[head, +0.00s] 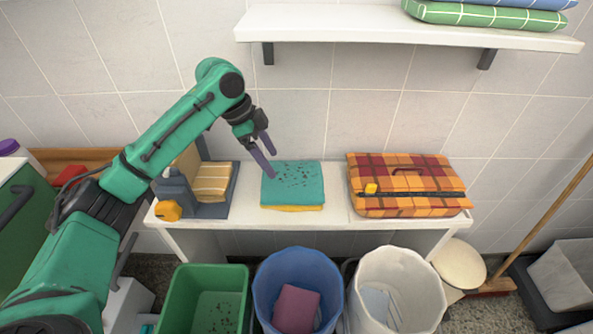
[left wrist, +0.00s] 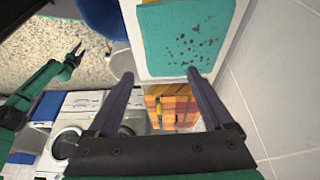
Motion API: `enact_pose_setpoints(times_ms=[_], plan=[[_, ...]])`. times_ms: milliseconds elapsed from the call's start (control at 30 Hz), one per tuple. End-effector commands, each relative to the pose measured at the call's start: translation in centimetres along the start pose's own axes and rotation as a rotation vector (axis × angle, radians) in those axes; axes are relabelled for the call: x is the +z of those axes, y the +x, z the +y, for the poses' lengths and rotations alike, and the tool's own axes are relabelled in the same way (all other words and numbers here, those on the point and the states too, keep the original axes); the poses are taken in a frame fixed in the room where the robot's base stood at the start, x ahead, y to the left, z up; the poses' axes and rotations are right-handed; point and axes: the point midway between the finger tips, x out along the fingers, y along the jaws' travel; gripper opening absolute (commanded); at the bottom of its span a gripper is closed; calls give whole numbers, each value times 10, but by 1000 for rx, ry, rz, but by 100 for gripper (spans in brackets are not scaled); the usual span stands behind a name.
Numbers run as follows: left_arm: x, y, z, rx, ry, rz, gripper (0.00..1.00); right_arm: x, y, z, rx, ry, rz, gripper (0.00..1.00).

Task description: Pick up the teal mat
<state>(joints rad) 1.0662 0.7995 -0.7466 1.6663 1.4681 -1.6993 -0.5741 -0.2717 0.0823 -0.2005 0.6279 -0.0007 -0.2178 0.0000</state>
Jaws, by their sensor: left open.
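The teal mat (head: 293,182) is folded flat with dark specks on top. It lies on a folded yellow cloth (head: 292,207) on the white bench (head: 240,215). In the left wrist view the teal mat (left wrist: 185,40) fills the top middle, beyond my fingertips. My left gripper (head: 267,157) is open and empty, its purple fingers pointing down just above the mat's back left edge. The gripper's fingers also show in the left wrist view (left wrist: 160,77). My right gripper is not in the head view; an arm with a gripper (left wrist: 75,52) shows small at left in the left wrist view.
A plaid orange case (head: 405,187) sits right of the mat. A grey holder with yellowish folded cloths (head: 211,182) stands left. Green (head: 205,275), blue (head: 298,257) and white (head: 400,265) bins stand in front. A wall shelf (head: 360,25) hangs above.

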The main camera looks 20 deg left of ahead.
Motion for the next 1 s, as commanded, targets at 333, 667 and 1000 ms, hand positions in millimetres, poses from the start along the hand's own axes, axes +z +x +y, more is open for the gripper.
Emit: enact_pose_setpoints(times_ms=[333,667,1000], plan=[[-1,76,1,2,0,0,85,40,-18,-6,-9,2,-66,50],[-2,128,2,1,0,-1,85,12,-34,-3,-5,2,-24,50],[-1,131,1,0,0,-1,35,20,-32,-6,-9,3,-36,50]])
